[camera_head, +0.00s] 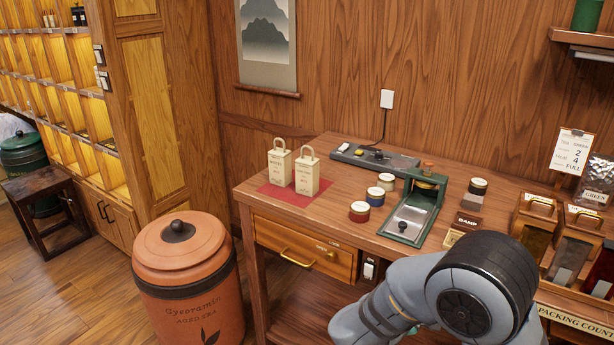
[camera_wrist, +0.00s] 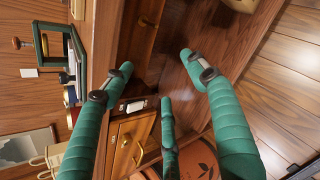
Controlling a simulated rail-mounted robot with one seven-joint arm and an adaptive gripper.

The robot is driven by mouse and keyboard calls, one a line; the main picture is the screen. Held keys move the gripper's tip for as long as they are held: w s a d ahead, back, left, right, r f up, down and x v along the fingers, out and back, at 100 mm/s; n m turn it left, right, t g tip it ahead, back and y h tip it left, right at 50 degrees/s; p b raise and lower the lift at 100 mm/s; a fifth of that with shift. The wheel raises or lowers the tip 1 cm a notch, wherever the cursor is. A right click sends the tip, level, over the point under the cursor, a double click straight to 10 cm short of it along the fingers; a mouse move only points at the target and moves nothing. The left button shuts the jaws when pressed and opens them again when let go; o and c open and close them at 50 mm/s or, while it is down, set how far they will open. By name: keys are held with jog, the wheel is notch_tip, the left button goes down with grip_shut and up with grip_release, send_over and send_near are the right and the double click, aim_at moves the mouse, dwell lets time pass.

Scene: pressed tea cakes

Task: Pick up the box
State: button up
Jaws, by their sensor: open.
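Two cream box-like containers with loop handles stand on a red mat (camera_head: 295,193) at the table's left end, a left one (camera_head: 279,165) and a right one (camera_head: 306,175). Which thing the task calls the box is not clear. Part of a cream container (camera_wrist: 56,152) shows at the lower left edge of the wrist view. My gripper (camera_wrist: 162,78) shows its green fingers spread apart with nothing between them. It is in front of the table's drawers and lower shelf, away from the cream containers.
A green press (camera_head: 415,208), several small round tins and a grey scale-like device (camera_head: 373,157) stand on the wooden table (camera_head: 335,215). Labelled tea bins (camera_head: 533,228) stand at right. A large orange bin (camera_head: 187,275) stands on the floor at left.

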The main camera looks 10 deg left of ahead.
jog(key=o, duration=0.6)
jog(key=shift+o, duration=0.3)
